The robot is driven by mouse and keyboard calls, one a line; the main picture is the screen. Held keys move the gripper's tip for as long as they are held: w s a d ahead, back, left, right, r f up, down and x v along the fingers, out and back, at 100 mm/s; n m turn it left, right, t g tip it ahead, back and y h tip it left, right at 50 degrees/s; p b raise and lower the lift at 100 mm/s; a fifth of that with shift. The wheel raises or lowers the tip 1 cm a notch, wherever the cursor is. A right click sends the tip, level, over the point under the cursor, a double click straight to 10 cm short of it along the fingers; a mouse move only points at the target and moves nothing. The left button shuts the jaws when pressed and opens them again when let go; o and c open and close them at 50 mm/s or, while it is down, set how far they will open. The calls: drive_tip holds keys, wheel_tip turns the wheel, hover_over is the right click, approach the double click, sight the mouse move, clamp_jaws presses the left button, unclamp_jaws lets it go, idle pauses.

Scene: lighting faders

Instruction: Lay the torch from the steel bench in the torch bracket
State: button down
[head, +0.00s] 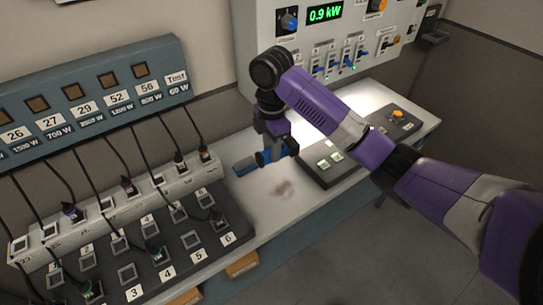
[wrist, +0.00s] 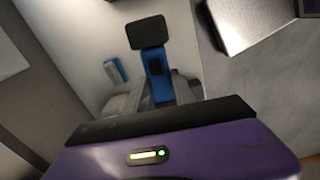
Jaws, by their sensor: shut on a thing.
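The torch, blue with a black head, is between the fingers of my gripper (wrist: 158,92) in the wrist view, where its blue body (wrist: 157,72) points away from my palm. My gripper (head: 274,145) is shut on it. In the head view the torch (head: 281,151) is partly hidden by my gripper, over the light steel bench (head: 268,205). A faint dark smudge, perhaps its shadow, lies on the bench below; I cannot tell the exact gap. A dark fitting (head: 433,39) on the wall at the far right may be the torch bracket.
A patch board with cables and plugs (head: 150,230) fills the left. A dark control box (head: 335,158) sits to the right, below a wall panel of faders (head: 330,62). Bare bench lies between.

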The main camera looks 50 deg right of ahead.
drive_tip(key=shift+r, duration=3.5)
